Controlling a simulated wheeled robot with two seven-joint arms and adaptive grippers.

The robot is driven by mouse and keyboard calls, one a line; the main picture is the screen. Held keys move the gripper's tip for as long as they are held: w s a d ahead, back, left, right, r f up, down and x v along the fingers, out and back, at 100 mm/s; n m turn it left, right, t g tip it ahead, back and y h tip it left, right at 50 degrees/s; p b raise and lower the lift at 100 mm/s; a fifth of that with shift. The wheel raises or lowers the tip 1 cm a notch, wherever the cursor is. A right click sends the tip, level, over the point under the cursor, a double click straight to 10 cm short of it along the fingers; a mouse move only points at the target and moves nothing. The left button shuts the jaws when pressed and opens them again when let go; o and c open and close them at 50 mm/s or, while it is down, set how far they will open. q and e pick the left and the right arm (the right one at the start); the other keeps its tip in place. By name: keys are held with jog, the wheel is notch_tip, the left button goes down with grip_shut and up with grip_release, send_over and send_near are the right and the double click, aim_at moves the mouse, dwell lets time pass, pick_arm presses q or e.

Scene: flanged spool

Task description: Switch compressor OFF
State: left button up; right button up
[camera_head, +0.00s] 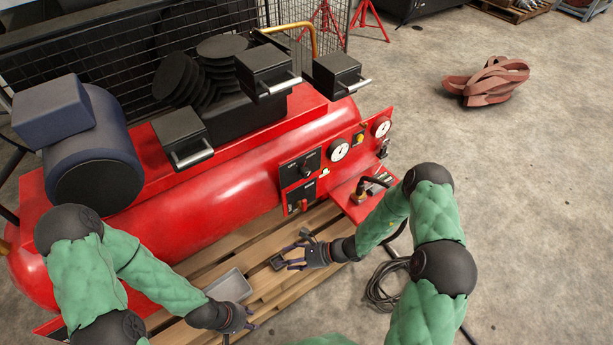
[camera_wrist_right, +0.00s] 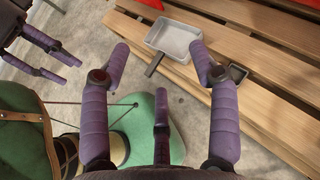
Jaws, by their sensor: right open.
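The red compressor (camera_head: 215,165) lies on a wooden pallet. Its front end carries a black control plate (camera_head: 300,168) with a dark switch, and a lower plate with a red switch (camera_head: 302,205). The labels and switch positions are too small to read. My right gripper (camera_head: 288,258) is below and left of these plates, apart from them, open and empty. In the right wrist view its purple fingers (camera_wrist_right: 160,58) are spread. My left gripper (camera_head: 245,322) is lower, near the pallet's front edge; its fingers look spread and empty, also in the right wrist view (camera_wrist_right: 50,52).
A grey metal tray (camera_head: 230,286) and a small black open box (camera_wrist_right: 237,73) rest on the pallet. Gauges (camera_head: 339,150) and a red side shelf (camera_head: 362,205) stick out at the compressor's right end. A coiled cable (camera_head: 385,288) lies on the floor.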

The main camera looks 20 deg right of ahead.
jog(key=w+d+r+m+t, duration=0.3)
jog(key=w+d+m+t, duration=0.25)
jog(key=w, duration=0.45)
jog(key=m+t+h, duration=0.4)
jog(key=t+h, duration=0.2)
jog(key=t, duration=0.2)
send_near(308, 175)
jog(key=b+x, duration=0.4)
jog(key=x, duration=0.6)
jog(key=shift+w+a+f, duration=0.1)
jog(key=shift+w+a, duration=0.05)
jog(key=shift+w, duration=0.05)
jog(key=c, duration=1.1)
